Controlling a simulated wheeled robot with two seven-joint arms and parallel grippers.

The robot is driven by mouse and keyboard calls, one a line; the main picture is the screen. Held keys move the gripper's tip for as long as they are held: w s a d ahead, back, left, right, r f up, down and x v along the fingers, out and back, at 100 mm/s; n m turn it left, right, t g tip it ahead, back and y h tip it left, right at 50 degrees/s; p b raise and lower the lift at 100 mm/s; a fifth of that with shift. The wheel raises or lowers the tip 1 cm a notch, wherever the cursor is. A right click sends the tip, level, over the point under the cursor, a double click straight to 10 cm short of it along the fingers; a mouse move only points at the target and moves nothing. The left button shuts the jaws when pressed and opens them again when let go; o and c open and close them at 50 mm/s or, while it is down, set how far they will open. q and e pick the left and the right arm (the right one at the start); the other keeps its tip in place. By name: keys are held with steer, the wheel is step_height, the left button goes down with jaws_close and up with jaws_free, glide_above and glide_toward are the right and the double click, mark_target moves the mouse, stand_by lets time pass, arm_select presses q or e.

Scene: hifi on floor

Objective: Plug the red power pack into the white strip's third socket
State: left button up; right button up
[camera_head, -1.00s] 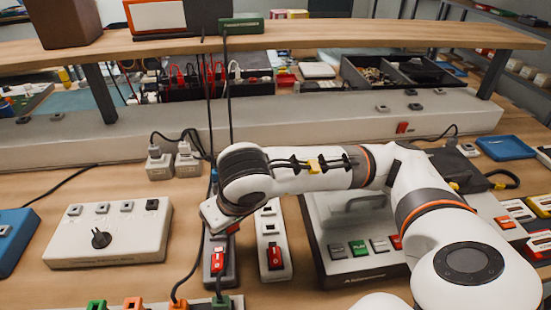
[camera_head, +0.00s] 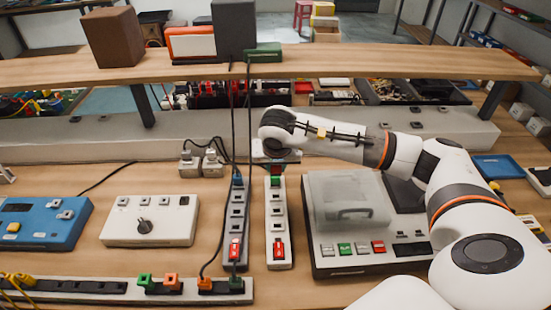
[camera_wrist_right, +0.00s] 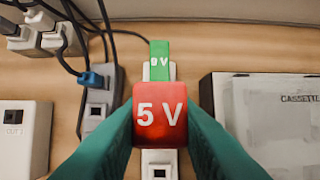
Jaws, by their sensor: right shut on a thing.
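My right gripper (camera_head: 278,162) is shut on the red power pack (camera_wrist_right: 160,112), which is marked "5 V". The pack also shows as a small red patch under the gripper in the head view (camera_head: 277,170). It is over the white strip (camera_head: 278,215), and its lower end is hidden in the wrist view, so I cannot tell whether it touches the strip. A green pack (camera_wrist_right: 159,62) marked "9 V" sits at the strip's far end, also visible in the head view (camera_head: 276,181). The strip has a red switch (camera_head: 279,249) near its front end. My left gripper is out of view.
A grey strip (camera_head: 234,225) with a blue plug (camera_head: 237,180) and cables stands close to the left. A cassette deck (camera_head: 365,225) stands to the right. Two cabled adapters (camera_head: 203,163) lie behind left. A black cable hangs down beside the gripper.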

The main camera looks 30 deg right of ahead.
steer(key=shift+f+b, duration=0.3)
steer(key=shift+f, duration=0.35)
steer(key=b, duration=0.2)
glide_above(276, 194)
steer(key=s, duration=0.1)
steer(key=f, duration=0.4)
steer(key=shift+a, duration=0.4)
steer(key=shift+f+b, duration=0.8)
steer(key=shift+f, duration=0.4)
steer(key=shift+s, duration=0.15)
steer(key=shift+f+b, duration=0.75)
steer(key=shift+b, duration=0.2)
steer(key=shift+f+b, duration=0.2)
steer(key=shift+b, duration=0.55)
stand_by(2.3)
